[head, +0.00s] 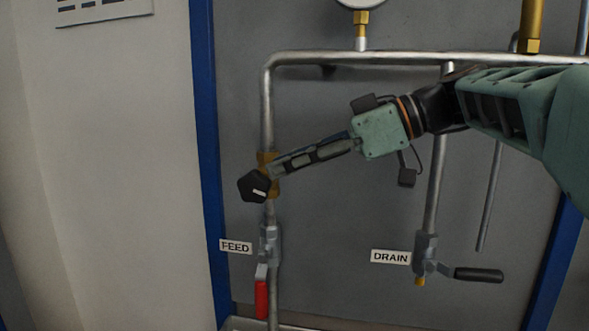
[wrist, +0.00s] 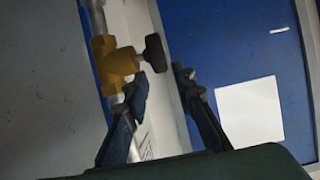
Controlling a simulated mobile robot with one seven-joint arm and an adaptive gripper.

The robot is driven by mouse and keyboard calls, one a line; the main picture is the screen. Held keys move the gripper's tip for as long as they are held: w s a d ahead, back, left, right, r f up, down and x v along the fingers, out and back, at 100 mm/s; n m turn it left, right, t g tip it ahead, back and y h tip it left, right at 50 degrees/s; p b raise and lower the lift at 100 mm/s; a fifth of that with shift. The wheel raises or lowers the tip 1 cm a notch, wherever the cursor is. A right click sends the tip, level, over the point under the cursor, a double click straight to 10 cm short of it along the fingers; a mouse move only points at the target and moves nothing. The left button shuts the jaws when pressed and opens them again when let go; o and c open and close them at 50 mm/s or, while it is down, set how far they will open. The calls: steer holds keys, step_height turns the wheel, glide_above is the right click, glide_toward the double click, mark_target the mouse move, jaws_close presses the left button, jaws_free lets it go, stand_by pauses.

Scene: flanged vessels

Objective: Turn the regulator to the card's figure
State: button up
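The regulator has a brass body (head: 267,160) on the left pipe and a black knob (head: 252,186) with a short white mark. The mark lies nearly level, tilted slightly down to the right. In the wrist view the brass body (wrist: 117,66) and knob (wrist: 155,53) also show. My gripper (head: 277,170) is at the regulator in the head view. In the wrist view its two fingers (wrist: 161,80) are apart, with the knob in line with the gap near their tips; I see no contact. A white card with dark print (head: 105,10) is cut off at the top, its figure unreadable.
A pressure gauge (head: 360,3) is mostly cut off above. Below the regulator is the FEED valve with a red handle (head: 262,298). The DRAIN valve with a dark handle (head: 478,274) is right. A blue upright (head: 206,150) stands left of the pipe. A blank white sheet (wrist: 250,112) shows in the wrist view.

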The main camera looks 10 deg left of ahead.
steer(key=v, duration=0.8)
steer(key=shift+d, duration=0.2)
steer(key=shift+w+r, duration=0.1)
